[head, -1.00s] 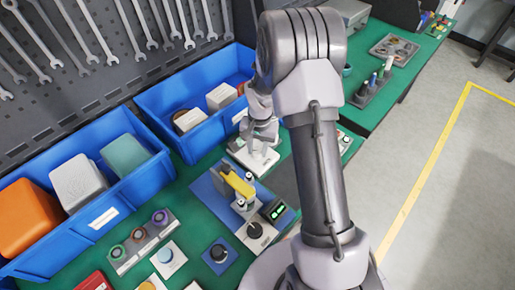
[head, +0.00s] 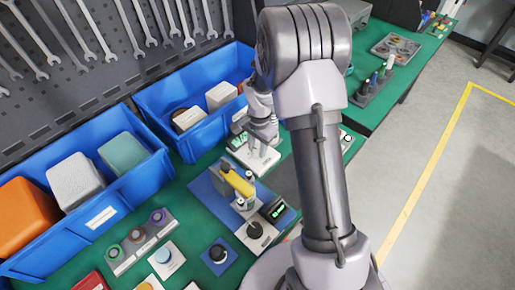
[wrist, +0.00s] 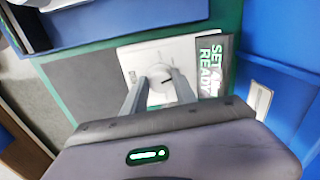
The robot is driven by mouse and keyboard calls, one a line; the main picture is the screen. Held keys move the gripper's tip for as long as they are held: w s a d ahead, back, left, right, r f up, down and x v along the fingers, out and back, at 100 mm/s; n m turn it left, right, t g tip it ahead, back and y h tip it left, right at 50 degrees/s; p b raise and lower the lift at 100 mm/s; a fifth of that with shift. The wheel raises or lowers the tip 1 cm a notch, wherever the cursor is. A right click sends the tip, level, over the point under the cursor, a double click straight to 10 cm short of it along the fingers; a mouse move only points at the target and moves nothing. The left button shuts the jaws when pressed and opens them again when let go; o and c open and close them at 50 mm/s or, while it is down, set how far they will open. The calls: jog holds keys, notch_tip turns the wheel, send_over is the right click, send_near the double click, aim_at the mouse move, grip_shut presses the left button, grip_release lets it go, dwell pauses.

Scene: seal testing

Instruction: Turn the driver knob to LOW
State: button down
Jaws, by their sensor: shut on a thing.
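The driver knob (wrist: 162,82) is a pale round knob with a dark pointer mark, on a white panel (wrist: 140,57) in the wrist view. My gripper (wrist: 160,88) has one finger on each side of the knob and is shut on it. A dark display (wrist: 211,70) beside the panel shows "SET" and "READY" in green and white; a character between them is partly hidden. In the head view my gripper (head: 264,132) is over the white driver unit (head: 256,160), and the knob is hidden there. The mark's setting label is not readable.
A blue-based fixture with a yellow clamp (head: 238,182) and a black-knobbed unit (head: 256,231) stand close in front. Blue bins (head: 105,205) line the back. Dark knobs and small parts sit on the green bench at the lower left.

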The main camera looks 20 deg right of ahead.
aim_at(258, 151)
jog(key=shift+m+b, duration=0.4)
jog(key=shift+m, duration=0.9)
jog(key=c, duration=1)
grip_release()
notch_tip(258, 151, up, 18)
jog(key=p, duration=0.5)
jog(key=shift+s+f+p, duration=0.25)
jog(key=shift+s+p, duration=0.1)
